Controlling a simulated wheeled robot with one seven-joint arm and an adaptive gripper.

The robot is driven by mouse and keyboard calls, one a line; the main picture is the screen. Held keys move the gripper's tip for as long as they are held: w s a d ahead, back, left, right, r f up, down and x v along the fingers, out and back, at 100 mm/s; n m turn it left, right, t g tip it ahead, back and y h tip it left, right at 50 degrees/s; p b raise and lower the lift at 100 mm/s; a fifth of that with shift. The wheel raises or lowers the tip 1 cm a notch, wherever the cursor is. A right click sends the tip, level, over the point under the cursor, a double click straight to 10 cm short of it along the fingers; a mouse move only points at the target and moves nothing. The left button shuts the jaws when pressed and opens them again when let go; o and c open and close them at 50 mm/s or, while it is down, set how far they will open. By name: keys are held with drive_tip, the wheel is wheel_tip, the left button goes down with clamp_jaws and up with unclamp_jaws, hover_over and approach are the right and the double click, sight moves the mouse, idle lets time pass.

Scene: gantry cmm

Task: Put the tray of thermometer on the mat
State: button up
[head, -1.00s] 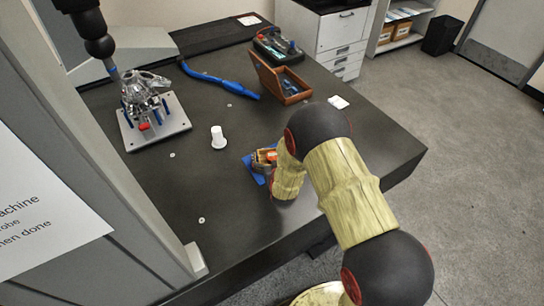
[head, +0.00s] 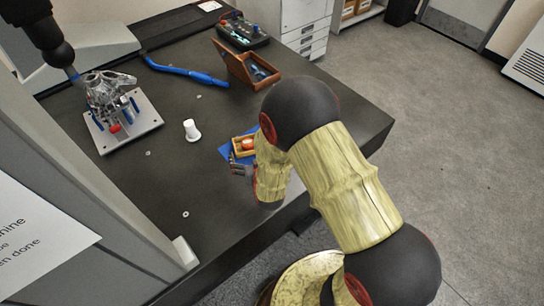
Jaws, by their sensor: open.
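A small yellow-brown tray (head: 238,143) with a red-orange item in it, too small to make out as a thermometer, is near the middle of the head view. It appears to rest on the blue mat (head: 225,152), whose edges show around it; my arm hides its right side. My gripper (head: 238,171) is open, just on the near side of the tray. Its grey fingers point left and look empty. I cannot tell whether they touch the tray or mat.
A white cylinder (head: 191,130) stands left of the mat. A metal part on a fixture plate (head: 142,122) sits under the probe at left. A blue tool (head: 185,72), an open wooden box (head: 232,65) and a control box (head: 240,33) lie behind.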

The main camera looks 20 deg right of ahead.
drive_tip(key=s+r+g+y, duration=0.2)
drive_tip(key=s+r+g, duration=0.15)
drive_tip(key=r, duration=1.55)
drive_tip(key=s+d+r+g, duration=0.1)
drive_tip(key=s+r, duration=0.3)
drive_tip(key=s, duration=0.4)
drive_tip(key=s+d+r+g, duration=0.1)
drive_tip(key=s+r, duration=0.3)
drive_tip(key=s, duration=0.5)
drive_tip(key=s+d+r+n+g+h, duration=0.1)
drive_tip(key=s+r, duration=0.3)
drive_tip(key=s, duration=0.5)
drive_tip(key=shift+s+d+g, duration=0.2)
drive_tip(key=shift+d+g, duration=0.05)
drive_tip(key=shift+g, duration=0.2)
drive_tip(key=shift+c, duration=0.5)
